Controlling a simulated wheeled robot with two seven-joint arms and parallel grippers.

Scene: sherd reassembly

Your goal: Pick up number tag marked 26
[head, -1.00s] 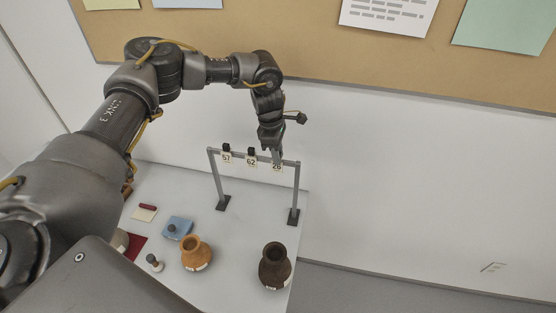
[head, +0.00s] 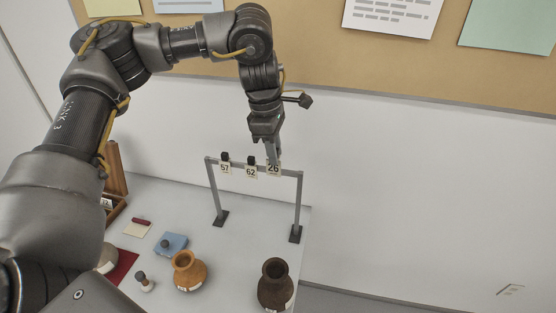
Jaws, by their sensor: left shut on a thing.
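The number tag marked 26 (head: 273,169) is a small cream card with dark digits, at the right part of a grey rack's crossbar. My left gripper (head: 271,158) comes down from above and is shut on the top of this tag. The tag sits slightly higher than its neighbours; I cannot tell whether it is clear of the bar. Tag 57 (head: 225,169) and tag 62 (head: 251,173) hang from the rack (head: 298,205) to its left, each under a black clip. My right gripper is not in view.
On the white table (head: 240,270) stand an orange jar (head: 186,272) and a dark brown jar (head: 273,288). A blue pad (head: 171,244), a small brush-like tool (head: 144,282) and a wooden box (head: 116,180) are to the left. A wall with a corkboard is behind.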

